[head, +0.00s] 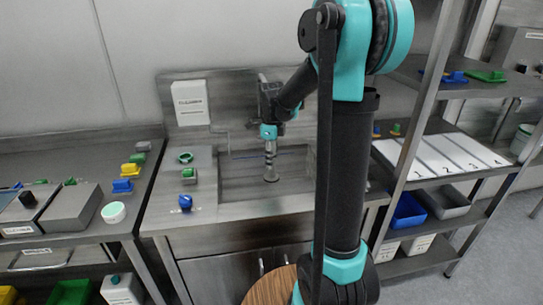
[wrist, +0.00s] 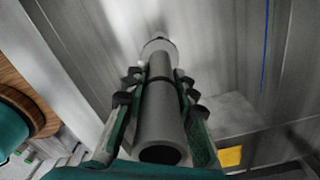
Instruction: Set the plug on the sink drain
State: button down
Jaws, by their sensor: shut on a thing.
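The plug is a grey upright tube with a wider pale disc at its lower end. In the head view the plug (head: 271,174) is over the basin of the steel sink (head: 232,192). My gripper (head: 269,143) is above it, shut on its tube. In the wrist view the plug's tube (wrist: 160,118) lies between the two fingers of my gripper (wrist: 159,85), with the disc at the far end. The drain is not visible, and I cannot tell whether the disc touches the basin floor.
A white labelled box (head: 190,102) is on the back wall. A steel shelf rack (head: 410,160) stands right. My arm hides the basin's right side.

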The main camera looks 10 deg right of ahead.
jog(key=shift+f, duration=5.7)
jog(key=shift+f, duration=0.15)
jog(key=c, duration=0.8)
grip_release()
jog(key=shift+o, duration=0.2)
jog(key=shift+r, duration=10.5)
